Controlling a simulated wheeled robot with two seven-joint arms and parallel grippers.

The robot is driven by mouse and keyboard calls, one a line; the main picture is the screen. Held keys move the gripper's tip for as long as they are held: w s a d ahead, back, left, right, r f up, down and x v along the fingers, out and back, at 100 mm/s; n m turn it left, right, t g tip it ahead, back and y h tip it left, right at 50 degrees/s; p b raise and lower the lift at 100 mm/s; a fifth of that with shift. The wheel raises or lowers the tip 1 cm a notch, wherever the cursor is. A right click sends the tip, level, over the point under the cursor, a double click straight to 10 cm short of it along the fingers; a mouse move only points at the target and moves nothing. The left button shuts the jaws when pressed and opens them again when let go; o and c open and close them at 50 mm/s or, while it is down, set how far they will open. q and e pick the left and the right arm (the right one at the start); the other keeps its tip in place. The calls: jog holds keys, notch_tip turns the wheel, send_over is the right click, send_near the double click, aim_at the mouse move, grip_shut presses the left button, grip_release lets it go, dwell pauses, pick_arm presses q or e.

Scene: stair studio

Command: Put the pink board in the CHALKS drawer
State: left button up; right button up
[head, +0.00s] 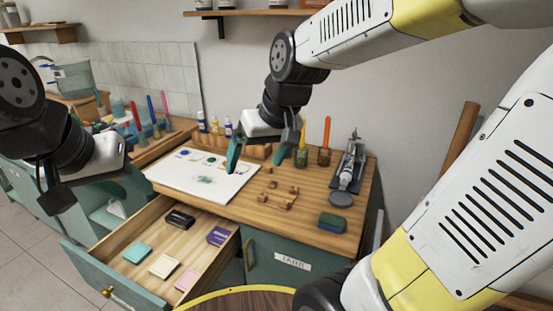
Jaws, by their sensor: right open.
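A small pink board (186,279) lies flat inside the open drawer (158,207), near its front right corner.
Teal, cream, black and purple pieces also lie in the drawer. The wooden worktop (300,215) holds a white sheet (203,178), small wooden blocks, a green-blue block (332,222), jars and a metal device (350,165). A cabinet door with a label (293,261) is right of the drawer.

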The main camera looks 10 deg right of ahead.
jog(key=s+d+r+m+t, duration=0.1)
jog(key=s+d+r+m, duration=0.1)
jog(key=s+d, duration=0.3)
jog(key=s, duration=0.3)
jog(key=shift+r+t+h, duration=0.3)
jog(key=shift+t, duration=0.1)
